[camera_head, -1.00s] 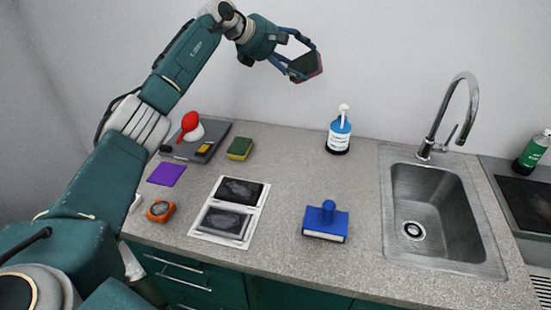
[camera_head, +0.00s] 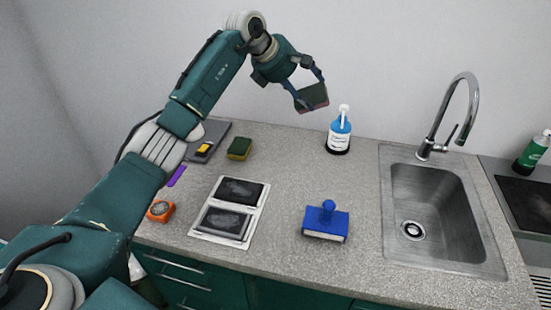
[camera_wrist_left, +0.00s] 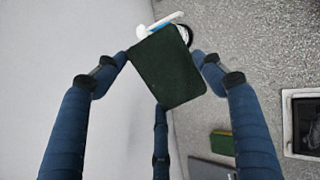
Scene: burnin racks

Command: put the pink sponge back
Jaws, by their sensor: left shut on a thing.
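My left gripper (camera_head: 308,92) is shut on the pink sponge (camera_head: 314,98), which has a dark green top face and a pink side. It holds the sponge tilted in the air above the back of the counter, a little left of the blue soap bottle. In the left wrist view the sponge's dark face (camera_wrist_left: 168,68) fills the space between the fingers (camera_wrist_left: 165,72). A yellow and green sponge (camera_head: 239,148) lies on the counter at the back left. My right gripper is out of view.
The blue soap bottle (camera_head: 339,133) with a white pump stands near the wall. A white tray with dark pads (camera_head: 256,208), a blue handled block (camera_head: 326,221), an orange device (camera_head: 160,209) and a grey tray (camera_head: 219,131) lie on the counter. The sink (camera_head: 435,215) is right.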

